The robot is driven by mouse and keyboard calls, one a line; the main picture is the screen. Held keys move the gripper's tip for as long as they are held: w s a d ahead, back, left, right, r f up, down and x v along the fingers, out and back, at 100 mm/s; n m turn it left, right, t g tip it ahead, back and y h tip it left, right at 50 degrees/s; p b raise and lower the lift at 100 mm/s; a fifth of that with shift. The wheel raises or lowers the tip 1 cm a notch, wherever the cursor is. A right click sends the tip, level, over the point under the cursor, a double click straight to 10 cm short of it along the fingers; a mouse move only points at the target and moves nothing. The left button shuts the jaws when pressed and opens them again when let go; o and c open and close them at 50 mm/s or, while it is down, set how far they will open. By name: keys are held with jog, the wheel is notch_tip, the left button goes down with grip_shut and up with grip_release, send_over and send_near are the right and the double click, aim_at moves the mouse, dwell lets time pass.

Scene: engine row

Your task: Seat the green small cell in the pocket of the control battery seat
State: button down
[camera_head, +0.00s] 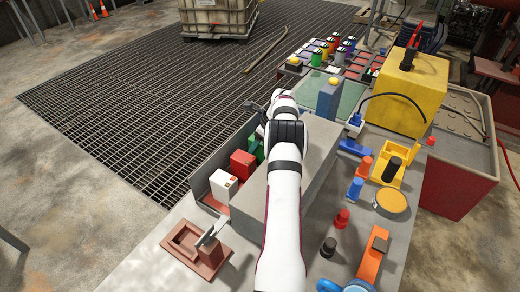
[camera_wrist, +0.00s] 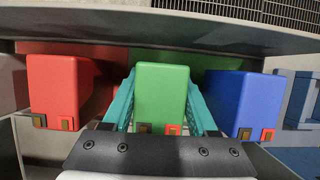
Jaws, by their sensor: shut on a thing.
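The green small cell (camera_wrist: 161,95) stands in the middle of the wrist view, with two small contacts at its near end. My gripper (camera_wrist: 162,108) has its teal fingers on both sides of it and is shut on it. The cell is still in its row, between a red cell (camera_wrist: 58,88) and a blue cell (camera_wrist: 243,100). In the head view part of the green cell (camera_head: 256,149) shows beside my arm; my fingertips are hidden there. A brown-red seat (camera_head: 180,238) with a recessed pocket and a grey lever, apparently the control battery seat, is at the lower left, its pocket looking empty.
A white cell (camera_head: 223,185) stands in the near end of the grey rack (camera_head: 202,178). A large grey block (camera_head: 318,150) rises right of the rack. A yellow box (camera_head: 410,92), a yellow holder (camera_head: 408,157) and several small coloured parts occupy the table's right side.

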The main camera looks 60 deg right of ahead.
dwell(0.4)
notch_tip(320, 180, up, 9)
jog(key=shift+r, duration=0.15)
jog(key=shift+w+a+r, duration=0.1)
jog(key=shift+r, duration=0.45)
jog(key=w+a+r+n+g+y, duration=0.1)
jog(key=w+a+r+n+y, duration=0.1)
jog(key=a+n, duration=0.45)
jog(key=w+a+r+n+g+y, duration=0.1)
jog(key=w+a+r+n+g, duration=0.15)
jog(key=a+n, duration=0.4)
jog(key=w+a+r+n+g+y, duration=0.15)
jog(key=a+n, duration=0.25)
jog(key=a, duration=0.4)
jog(key=s+a+r+n+g+h, duration=0.2)
jog(key=s+a+r+n, duration=0.15)
jog(key=a+n, duration=0.65)
jog(key=s+a+r+n+g+h, duration=0.25)
jog(key=a+r+n, duration=0.25)
jog(key=a+n, duration=0.5)
jog(key=m, duration=0.1)
send_over(189, 235)
jog(key=s+a, duration=0.2)
jog(key=s, duration=0.1)
notch_tip(189, 235, down, 14)
jog(key=shift+t, duration=0.25)
jog(key=f, duration=1)
jog(key=shift+s+d+f, duration=0.1)
jog(key=shift+s, duration=0.1)
